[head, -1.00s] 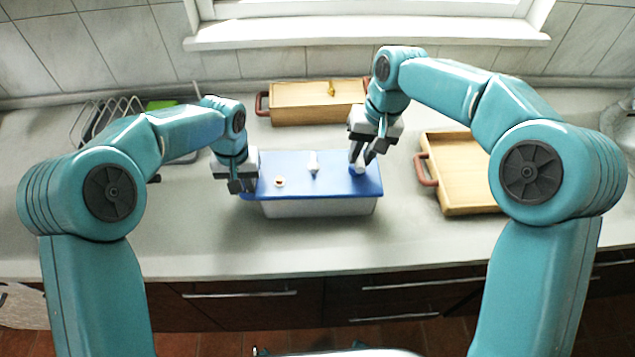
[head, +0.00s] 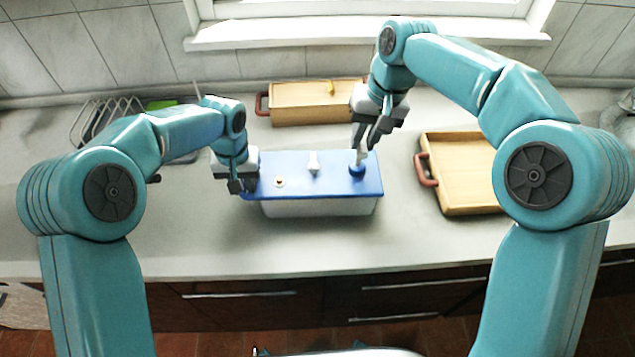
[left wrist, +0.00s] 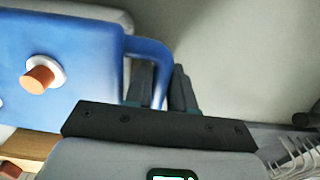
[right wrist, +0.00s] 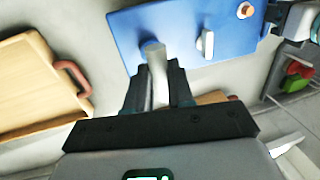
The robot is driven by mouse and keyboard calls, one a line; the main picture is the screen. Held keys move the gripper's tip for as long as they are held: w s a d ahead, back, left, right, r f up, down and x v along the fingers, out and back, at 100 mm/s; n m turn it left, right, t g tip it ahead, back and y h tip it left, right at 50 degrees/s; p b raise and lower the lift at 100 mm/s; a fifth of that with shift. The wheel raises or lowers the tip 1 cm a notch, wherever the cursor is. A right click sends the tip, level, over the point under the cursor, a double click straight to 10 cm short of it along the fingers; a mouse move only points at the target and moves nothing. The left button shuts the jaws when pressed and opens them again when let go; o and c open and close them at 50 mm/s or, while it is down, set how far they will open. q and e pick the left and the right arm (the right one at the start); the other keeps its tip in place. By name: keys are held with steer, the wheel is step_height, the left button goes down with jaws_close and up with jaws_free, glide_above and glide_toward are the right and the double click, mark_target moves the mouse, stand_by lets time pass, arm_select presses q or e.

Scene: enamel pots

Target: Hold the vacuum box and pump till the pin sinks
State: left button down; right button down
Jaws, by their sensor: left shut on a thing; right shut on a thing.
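The vacuum box (head: 315,206) is a pale tub with a blue lid (head: 330,188), standing on the counter. My left gripper (head: 240,187) is shut on the blue loop handle (left wrist: 150,55) at the box's left end. The orange pin (left wrist: 38,80) stands up from a white collar near that end; it also shows small in the head view (head: 279,182). My right gripper (head: 363,147) is shut on the pump (head: 357,158) at the lid's right end. The pump's pale shaft (right wrist: 155,70) stands raised above its blue base (head: 357,171); its top is between the fingers.
A white upright piece (head: 313,162) stands mid-lid, between pin and pump. A wooden tray (head: 462,170) with a reddish handle lies to the right. A wooden box (head: 300,103) is behind. A dish rack (head: 92,122) is at the back left. The counter in front is clear.

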glide_above(359, 172)
steer(key=shift+f, duration=2.4)
steer(key=shift+c, duration=0.5)
jaws_free()
step_height(359, 172, up, 7)
steer(key=d, duration=0.1)
steer(key=shift+d, duration=0.15)
steer(key=shift+r, duration=0.1)
step_height(359, 172, up, 12)
steer(key=d, duration=0.2)
steer(key=shift+d+f, duration=0.15)
steer(key=shift+f, duration=0.1)
